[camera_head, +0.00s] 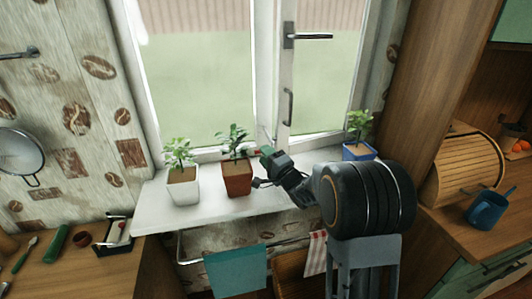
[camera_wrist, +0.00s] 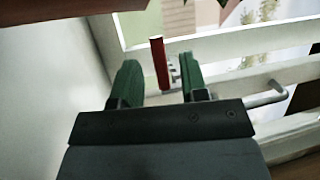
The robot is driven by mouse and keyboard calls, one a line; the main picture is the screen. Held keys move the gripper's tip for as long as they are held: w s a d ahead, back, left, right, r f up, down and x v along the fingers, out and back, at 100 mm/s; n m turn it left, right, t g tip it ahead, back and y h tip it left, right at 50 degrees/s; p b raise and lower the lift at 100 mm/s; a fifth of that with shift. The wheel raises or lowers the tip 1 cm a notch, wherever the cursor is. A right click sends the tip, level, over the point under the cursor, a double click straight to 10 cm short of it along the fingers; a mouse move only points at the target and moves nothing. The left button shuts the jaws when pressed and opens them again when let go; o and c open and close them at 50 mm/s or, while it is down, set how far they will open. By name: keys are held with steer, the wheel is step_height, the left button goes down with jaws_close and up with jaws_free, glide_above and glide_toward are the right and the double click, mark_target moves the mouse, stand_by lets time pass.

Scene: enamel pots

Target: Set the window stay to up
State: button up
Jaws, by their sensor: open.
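The window stay (camera_wrist: 159,62) is a slim red lever on a small metal bracket (camera_wrist: 175,72) at the white window frame. In the wrist view it stands between my two green-padded fingers, with a gap to each side. My gripper (camera_wrist: 157,79) is open around it and holds nothing. In the head view my gripper (camera_head: 264,168) is low at the window, just right of the red pot. Only a small red bit of the stay (camera_head: 257,152) shows there, and it seems to point sideways toward the pot. My gripper hides most of the bracket.
A red pot (camera_head: 237,180) with a plant stands close left of my gripper on the white sill (camera_head: 155,212). A white pot (camera_head: 183,190) is farther left, and a blue pot (camera_head: 358,152) stands right behind my arm. A window handle (camera_head: 288,106) is above.

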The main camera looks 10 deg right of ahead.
steer(key=shift+x, duration=0.75)
steer(key=shift+c, duration=0.4)
jaws_close()
steer(key=shift+d, duration=0.15)
